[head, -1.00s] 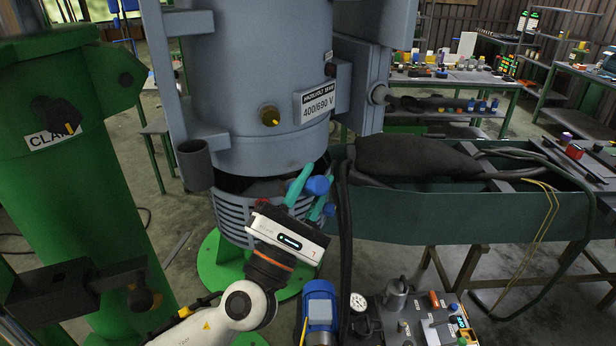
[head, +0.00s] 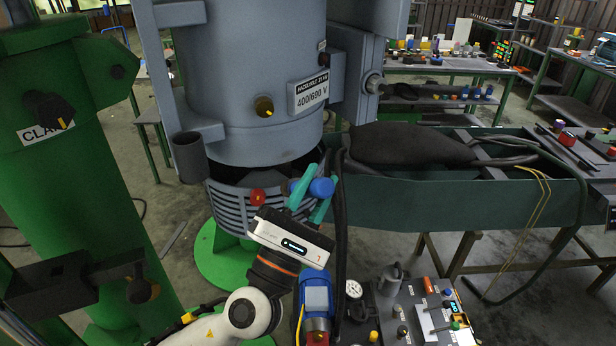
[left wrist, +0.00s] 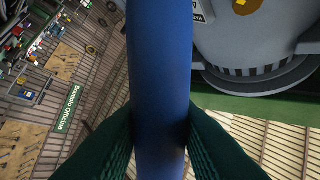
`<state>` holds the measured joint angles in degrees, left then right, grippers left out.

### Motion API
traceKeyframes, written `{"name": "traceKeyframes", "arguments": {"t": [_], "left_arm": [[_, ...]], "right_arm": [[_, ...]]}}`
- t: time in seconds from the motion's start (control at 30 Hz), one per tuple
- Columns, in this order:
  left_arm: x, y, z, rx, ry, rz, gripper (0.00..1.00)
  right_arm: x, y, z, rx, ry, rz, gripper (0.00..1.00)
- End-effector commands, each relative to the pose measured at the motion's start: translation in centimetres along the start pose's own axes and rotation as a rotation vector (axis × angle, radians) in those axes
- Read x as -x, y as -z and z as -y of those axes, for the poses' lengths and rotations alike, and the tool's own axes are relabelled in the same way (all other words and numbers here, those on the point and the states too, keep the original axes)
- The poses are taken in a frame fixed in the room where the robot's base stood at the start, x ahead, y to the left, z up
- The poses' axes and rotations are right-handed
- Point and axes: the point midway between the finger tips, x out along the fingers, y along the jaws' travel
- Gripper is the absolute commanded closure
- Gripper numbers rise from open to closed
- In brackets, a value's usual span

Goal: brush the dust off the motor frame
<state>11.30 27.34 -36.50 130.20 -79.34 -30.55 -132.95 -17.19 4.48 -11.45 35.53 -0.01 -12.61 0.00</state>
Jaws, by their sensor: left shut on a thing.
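The motor frame is the large grey-blue housing (head: 255,90) with a 400/690 V plate and a ribbed lower ring (head: 232,205), upright left of the middle. My left gripper (head: 318,192), with teal fingers, is at its lower right side, in front of the gap above the ring. It is shut on a blue cylindrical handle (head: 321,187), likely the brush's. In the left wrist view the blue handle (left wrist: 160,80) runs between the fingers (left wrist: 160,135). No bristles can be made out, and contact with the frame cannot be told. My right gripper is not in view.
A green clamp column (head: 70,180) stands at the left. A dark green trough bench (head: 460,210) with a black sack (head: 410,150) and cables is at the right. A small blue motor (head: 316,292) and a control panel (head: 425,320) lie below my gripper.

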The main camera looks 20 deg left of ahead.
Motion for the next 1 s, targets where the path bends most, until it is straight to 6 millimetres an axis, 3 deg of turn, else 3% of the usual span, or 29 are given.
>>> {"name": "traceKeyframes", "arguments": {"t": [0.33,0.8,1.0], "left_arm": [[-0.3,-0.8,0.3,-0.003,0.000,-0.004,0.97],[-2.3,-5.1,2.3,-0.002,0.001,-0.016,0.97],[-2.8,-6.0,2.9,-0.001,0.000,-0.020,0.97]], "right_arm": [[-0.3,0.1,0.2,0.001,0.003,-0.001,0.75],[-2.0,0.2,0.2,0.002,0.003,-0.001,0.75],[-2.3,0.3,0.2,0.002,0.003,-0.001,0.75]]}}
